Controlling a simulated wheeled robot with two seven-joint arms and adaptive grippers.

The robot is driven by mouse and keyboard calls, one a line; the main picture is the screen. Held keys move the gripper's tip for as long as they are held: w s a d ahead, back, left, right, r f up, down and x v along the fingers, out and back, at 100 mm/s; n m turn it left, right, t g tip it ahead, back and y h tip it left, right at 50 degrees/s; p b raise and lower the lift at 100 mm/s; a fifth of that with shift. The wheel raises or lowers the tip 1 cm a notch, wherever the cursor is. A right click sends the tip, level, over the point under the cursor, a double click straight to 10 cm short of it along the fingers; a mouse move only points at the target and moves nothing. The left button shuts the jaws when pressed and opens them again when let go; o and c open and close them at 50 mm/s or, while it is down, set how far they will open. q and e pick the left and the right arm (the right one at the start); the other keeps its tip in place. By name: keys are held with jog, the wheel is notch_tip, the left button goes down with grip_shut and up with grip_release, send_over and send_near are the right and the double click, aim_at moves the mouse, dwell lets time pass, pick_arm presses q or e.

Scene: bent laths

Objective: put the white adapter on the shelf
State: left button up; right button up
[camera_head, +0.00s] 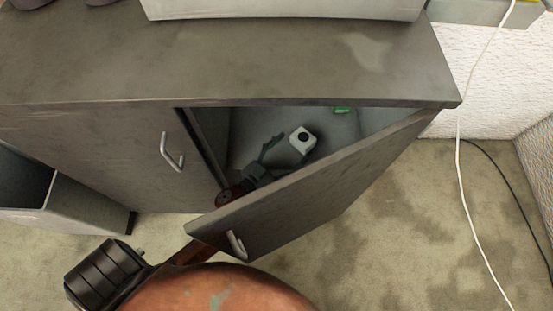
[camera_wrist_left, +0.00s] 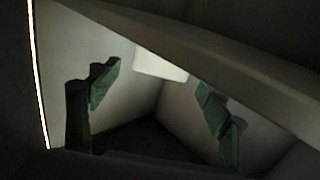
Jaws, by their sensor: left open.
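The white adapter (camera_head: 302,140), a small white block with a dark round spot, is inside the open cabinet, on or above its pale inner surface (camera_head: 252,120). My left gripper (camera_head: 284,156) reaches into the cabinet past the door and is open, close to the adapter. The door edge partly hides it. In the left wrist view, the two fingers (camera_wrist_left: 158,92) stand apart with a white block (camera_wrist_left: 160,66), apparently the adapter, beyond the gap between them. I cannot tell whether anything touches it. My right gripper is not in view. I cannot make out a separate shelf.
The half-open cabinet door (camera_head: 310,190) with its handle (camera_head: 236,244) stands close by my left arm. The other door (camera_head: 110,155) is shut. A green item (camera_head: 342,110) lies deeper inside. A grey bin (camera_head: 85,213) stands at left; a white cable (camera_head: 459,180) hangs at right.

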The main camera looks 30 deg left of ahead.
pick_arm(q)
jog(key=s, duration=0.3)
jog(key=s+a+p, duration=0.1)
jog(key=s, duration=0.2)
jog(key=shift+s+a, duration=0.2)
jog(key=shift+s, duration=0.2)
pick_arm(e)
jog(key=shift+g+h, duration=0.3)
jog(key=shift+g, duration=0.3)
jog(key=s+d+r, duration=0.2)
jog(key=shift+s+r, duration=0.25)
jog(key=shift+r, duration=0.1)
